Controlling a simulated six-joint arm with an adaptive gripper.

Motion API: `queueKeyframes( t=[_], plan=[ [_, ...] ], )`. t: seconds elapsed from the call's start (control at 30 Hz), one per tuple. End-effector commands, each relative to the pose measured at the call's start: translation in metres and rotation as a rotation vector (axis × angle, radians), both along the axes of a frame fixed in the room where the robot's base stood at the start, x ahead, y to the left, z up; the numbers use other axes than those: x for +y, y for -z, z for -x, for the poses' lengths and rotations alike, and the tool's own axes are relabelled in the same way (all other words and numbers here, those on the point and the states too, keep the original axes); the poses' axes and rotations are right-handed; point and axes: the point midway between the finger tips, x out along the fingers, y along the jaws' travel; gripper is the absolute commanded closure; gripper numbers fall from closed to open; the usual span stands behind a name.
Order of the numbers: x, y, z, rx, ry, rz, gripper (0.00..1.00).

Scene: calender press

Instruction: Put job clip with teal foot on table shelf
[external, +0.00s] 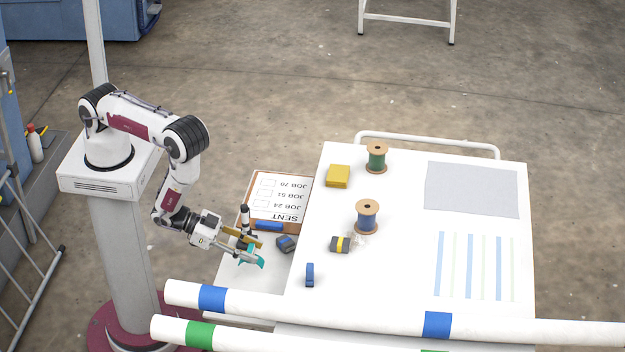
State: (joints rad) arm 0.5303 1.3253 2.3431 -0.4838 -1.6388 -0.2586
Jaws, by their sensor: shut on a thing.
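My gripper (250,248) is shut on the job clip with the teal foot (258,263). The teal foot shows at and below the fingertips; the rest of the clip is largely hidden by the fingers. The clip is over the white table shelf (238,284), the lower surface at the left of the white table (400,285). I cannot tell whether the foot touches the shelf.
A clipboard (297,186), an upright marker (245,214) and a dark block with blue (285,243) are close to my gripper. A yellow-striped block (340,244), a blue clip (309,274) and spools (367,217) stand on the table. White rolls (300,305) cross the front.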

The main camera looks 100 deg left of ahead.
Motion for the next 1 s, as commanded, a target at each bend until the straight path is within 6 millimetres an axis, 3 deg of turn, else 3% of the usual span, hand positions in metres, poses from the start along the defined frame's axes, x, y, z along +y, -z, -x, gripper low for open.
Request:
queueKeyframes(
  t=[0.33,0.9,0.93,0.97,1.0],
  plan=[
    [0.0,0.029,0.0,0.0,0.0,0.0,0.79],
    [0.0,0.035,0.0,-0.001,0.0,0.0,0.79],
    [0.0,0.034,0.0,-0.001,0.0,0.0,0.56],
    [0.0,0.034,0.0,-0.001,0.0,0.0,0.48],
    [0.0,0.034,0.0,-0.001,0.0,0.0,0.47]
  ],
)
